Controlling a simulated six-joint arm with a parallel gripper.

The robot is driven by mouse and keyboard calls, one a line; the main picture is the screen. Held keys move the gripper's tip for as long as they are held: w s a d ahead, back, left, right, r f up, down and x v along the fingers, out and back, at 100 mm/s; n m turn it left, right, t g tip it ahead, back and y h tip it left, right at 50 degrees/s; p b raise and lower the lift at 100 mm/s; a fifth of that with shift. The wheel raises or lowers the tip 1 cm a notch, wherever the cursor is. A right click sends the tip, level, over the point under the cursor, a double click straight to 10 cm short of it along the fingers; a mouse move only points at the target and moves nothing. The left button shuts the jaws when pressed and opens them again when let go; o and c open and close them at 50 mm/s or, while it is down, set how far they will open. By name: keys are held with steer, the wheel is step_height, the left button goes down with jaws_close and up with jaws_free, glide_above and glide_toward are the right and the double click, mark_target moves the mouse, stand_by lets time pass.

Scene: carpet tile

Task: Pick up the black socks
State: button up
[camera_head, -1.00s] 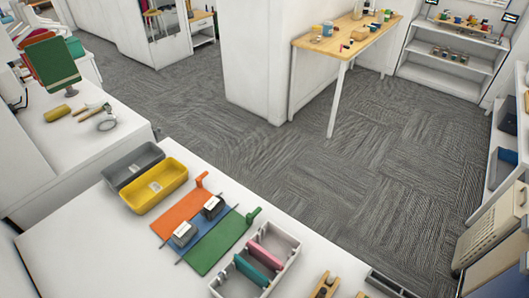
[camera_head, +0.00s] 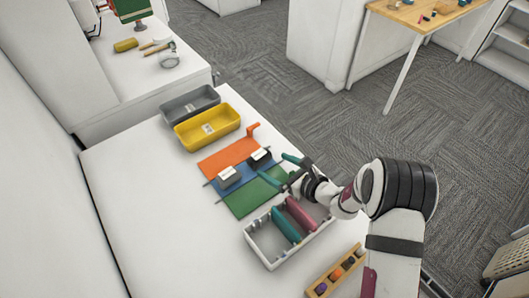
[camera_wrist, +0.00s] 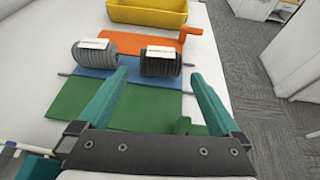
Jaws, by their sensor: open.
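The black socks (camera_head: 260,160) are a dark roll with a white label, lying on the blue strip of a striped mat. In the wrist view the black socks (camera_wrist: 160,66) lie just beyond my fingertips, roughly centred between them. A grey roll with a white label (camera_head: 229,179) lies left of them, also in the wrist view (camera_wrist: 95,55). My gripper (camera_head: 284,168) is open and empty, with teal fingers, over the mat's green part. In the wrist view my gripper (camera_wrist: 158,79) has its fingers wide apart, apart from the socks as far as I can tell.
The mat has an orange part (camera_head: 226,157) and a green part (camera_head: 246,200). A yellow bin (camera_head: 207,129) and a grey bin (camera_head: 190,104) stand behind. A light grey tray (camera_head: 267,250) with teal and pink dividers is in front. The white table's left side is clear.

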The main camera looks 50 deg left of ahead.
mark_target(257, 156)
steer(key=x, duration=0.9)
steer(key=shift+a, duration=0.15)
steer(key=c, duration=1.1)
steer(key=shift+o, duration=0.2)
